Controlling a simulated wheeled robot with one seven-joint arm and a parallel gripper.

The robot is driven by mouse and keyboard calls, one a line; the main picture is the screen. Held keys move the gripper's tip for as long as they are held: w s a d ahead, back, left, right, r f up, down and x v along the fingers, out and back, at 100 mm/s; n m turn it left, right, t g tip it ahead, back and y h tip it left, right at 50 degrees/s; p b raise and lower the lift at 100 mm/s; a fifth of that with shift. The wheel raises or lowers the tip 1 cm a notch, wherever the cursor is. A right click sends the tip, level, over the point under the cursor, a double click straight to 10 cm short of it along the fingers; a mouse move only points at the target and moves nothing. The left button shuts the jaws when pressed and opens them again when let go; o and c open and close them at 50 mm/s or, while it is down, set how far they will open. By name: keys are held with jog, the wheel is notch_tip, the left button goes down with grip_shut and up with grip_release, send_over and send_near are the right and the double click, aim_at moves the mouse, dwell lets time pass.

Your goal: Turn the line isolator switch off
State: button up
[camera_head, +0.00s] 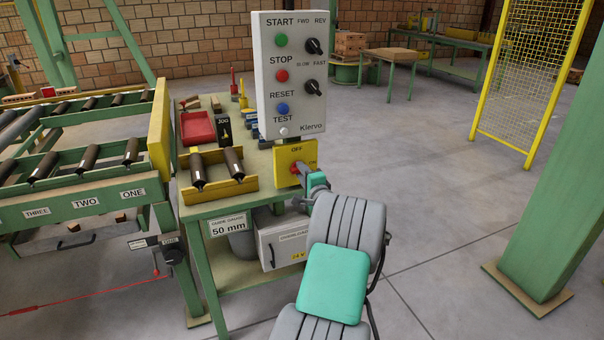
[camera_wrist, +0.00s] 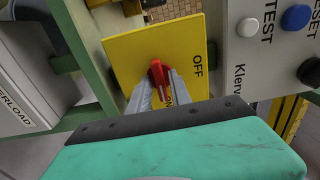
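The line isolator switch is a yellow plate (camera_head: 285,160) with a red handle (camera_head: 296,169), on the near side of the bench below the grey control box. In the wrist view the plate (camera_wrist: 128,52) reads OFF on its right and ON lower down, partly covered. The red handle (camera_wrist: 157,75) lies between my two fingertips and points toward the ON lettering. My gripper (camera_wrist: 161,88) has its fingers close together, one on each side of the handle, with no clear gap at the tips. In the head view my gripper (camera_head: 309,177) is partly hidden by my wrist.
The control box (camera_head: 290,75) with buttons and knobs stands right above the switch. A yellow tray with rollers (camera_head: 217,178) is left of it. A grey overload box (camera_head: 285,240) hangs below. A green post (camera_head: 560,190) stands right; the floor between is clear.

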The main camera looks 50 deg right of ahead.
grip_shut()
jog(key=shift+f+b, duration=0.1)
jog(key=shift+b, duration=0.2)
jog(key=n+b, duration=1.8)
jog(key=b, duration=0.4)
dwell(0.4)
jog(key=shift+o, duration=1.3)
grip_release()
